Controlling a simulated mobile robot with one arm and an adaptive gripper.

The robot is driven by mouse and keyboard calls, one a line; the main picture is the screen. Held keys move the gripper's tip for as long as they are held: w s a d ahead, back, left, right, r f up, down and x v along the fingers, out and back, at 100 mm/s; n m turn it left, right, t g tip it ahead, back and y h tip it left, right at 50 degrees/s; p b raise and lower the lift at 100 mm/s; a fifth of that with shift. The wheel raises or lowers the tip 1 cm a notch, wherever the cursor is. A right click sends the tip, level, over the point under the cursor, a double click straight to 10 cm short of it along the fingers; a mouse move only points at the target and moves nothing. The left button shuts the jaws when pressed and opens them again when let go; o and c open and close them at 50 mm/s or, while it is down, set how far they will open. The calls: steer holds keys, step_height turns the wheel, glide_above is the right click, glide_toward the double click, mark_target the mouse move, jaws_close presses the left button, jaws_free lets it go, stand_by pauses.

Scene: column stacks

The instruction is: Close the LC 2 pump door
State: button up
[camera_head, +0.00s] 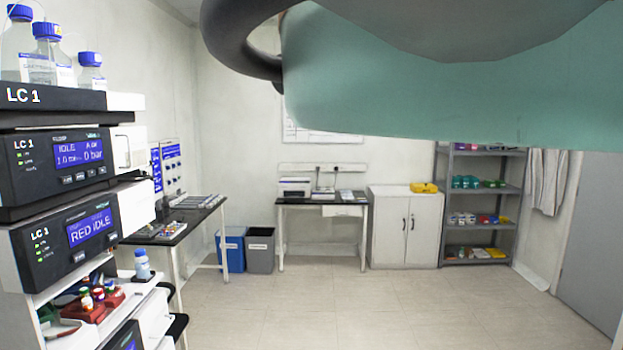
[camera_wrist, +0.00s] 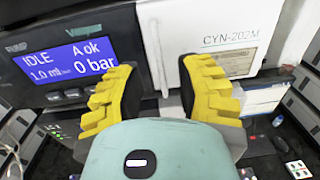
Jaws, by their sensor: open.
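In the wrist view my gripper (camera_wrist: 163,78) is open, with its yellow fingers spread and nothing between them. It is in front of a pump module (camera_wrist: 78,62) whose blue display reads IDLE, A ok and 0 bar. To the right of the display is a white front panel (camera_wrist: 240,55) marked CYN-202M, apparently the pump door. A pale vertical strip (camera_wrist: 152,45) stands near its left edge, between the fingertips. I cannot tell how far the door is open or whether a finger touches it. No LC number shows on this module. The head view does not show my fingers.
In the head view the LC 1 stack (camera_head: 55,165) stands at the left, with blue-capped bottles (camera_head: 48,55) on top. Side tables (camera_head: 185,215), bins (camera_head: 260,250), a cabinet (camera_head: 405,230) and shelves (camera_head: 480,190) line the back. The central floor is clear. My arm covers the upper right.

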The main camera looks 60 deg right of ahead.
steer(key=v, duration=0.9)
steer(key=shift+s+d, duration=0.2)
steer(key=shift+s, duration=0.15)
